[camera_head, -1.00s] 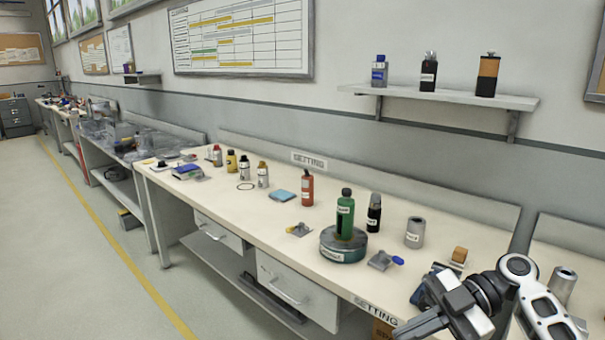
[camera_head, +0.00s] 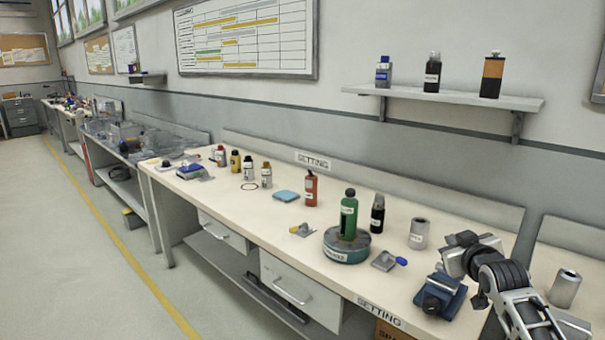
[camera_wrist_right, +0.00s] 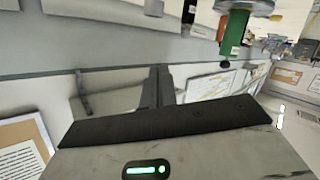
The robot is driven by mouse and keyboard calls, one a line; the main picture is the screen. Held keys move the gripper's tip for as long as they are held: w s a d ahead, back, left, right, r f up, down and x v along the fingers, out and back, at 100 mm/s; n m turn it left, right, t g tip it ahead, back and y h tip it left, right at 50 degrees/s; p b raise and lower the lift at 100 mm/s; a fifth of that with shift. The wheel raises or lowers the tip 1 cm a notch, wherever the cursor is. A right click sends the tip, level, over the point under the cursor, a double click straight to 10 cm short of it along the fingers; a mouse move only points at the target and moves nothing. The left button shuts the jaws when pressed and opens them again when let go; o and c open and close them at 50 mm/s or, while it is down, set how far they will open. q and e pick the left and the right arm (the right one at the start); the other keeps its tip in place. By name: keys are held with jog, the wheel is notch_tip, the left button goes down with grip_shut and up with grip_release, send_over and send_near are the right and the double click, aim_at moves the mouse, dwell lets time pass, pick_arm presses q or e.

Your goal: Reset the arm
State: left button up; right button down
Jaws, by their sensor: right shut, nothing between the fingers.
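My right gripper (camera_head: 468,255) is at the lower right of the head view, raised above the bench near a blue vise-like device. Its fingers (camera_wrist_right: 160,88) are together in the right wrist view, with nothing between them. My right arm comes in from the bottom right corner and bends there. My left gripper is not in view.
The bench (camera_head: 385,290) holds a green bottle (camera_head: 348,215) on a round teal base (camera_head: 346,247), a black bottle (camera_head: 377,213), a grey cylinder (camera_head: 419,234) and the blue device (camera_head: 440,293). A second cylinder (camera_head: 565,288) stands at right. A wall shelf (camera_head: 450,97) is above.

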jog(key=s+a+f+g+y, duration=0.1)
jog(key=s+a+f, duration=0.5)
jog(key=s+f, duration=0.3)
jog(key=s+a+f+g+y, duration=0.1)
jog(key=s+a+f, duration=0.5)
jog(key=s+f, duration=0.3)
jog(key=s+a+f+g+y, duration=0.1)
jog(key=s+a+f, duration=0.2)
jog(key=s, duration=0.7)
jog(key=s+a+f+g, duration=0.1)
jog(key=s+a+f, duration=0.2)
jog(key=s, duration=0.7)
jog(key=shift+a+g+y, duration=0.4)
